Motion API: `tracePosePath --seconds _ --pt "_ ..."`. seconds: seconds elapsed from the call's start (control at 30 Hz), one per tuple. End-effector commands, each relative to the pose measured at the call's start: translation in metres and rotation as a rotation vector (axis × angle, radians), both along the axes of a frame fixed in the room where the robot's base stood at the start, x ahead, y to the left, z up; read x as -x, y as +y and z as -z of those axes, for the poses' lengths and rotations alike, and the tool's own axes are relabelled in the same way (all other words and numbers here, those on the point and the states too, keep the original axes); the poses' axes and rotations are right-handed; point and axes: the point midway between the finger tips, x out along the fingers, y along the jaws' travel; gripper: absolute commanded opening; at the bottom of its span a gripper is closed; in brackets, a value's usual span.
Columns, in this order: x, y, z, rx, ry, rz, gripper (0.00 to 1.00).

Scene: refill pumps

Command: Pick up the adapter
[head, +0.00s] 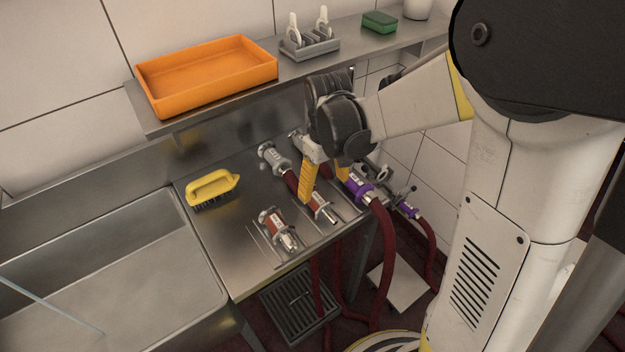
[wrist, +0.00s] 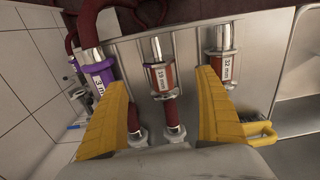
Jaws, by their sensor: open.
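Two metal adapters with red labels lie on the steel counter. One, which reads 19 mm in the wrist view (wrist: 160,79), lies in the middle; it also shows in the head view (head: 322,208). The other, which reads 32 mm in the wrist view (wrist: 221,66), lies to its left in the head view (head: 276,228). My gripper (head: 324,190) is open above the counter, its yellow fingers pointing down. In the wrist view, the middle adapter shows between the fingers (wrist: 163,86). No contact is visible, and the gap is hard to judge.
A purple-collared coupling (head: 358,186) on a dark red hose (head: 384,250) lies close right of my gripper. A grey hose coupling (head: 273,160) lies behind. A yellow brush (head: 211,187) and a sink (head: 100,265) are left. A shelf with an orange tray (head: 207,80) runs behind.

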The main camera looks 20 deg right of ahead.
Motion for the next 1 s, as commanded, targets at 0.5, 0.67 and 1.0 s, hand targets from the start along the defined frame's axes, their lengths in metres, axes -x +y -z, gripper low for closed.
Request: tracePosePath --seconds 0.5,0.67,1.0 --pt "0.001 -0.002 0.063 0.000 -0.001 0.001 0.81" --pt "0.003 -0.004 0.090 0.000 -0.001 0.001 0.81" --pt "0.003 -0.004 0.101 0.001 -0.001 0.001 0.79"
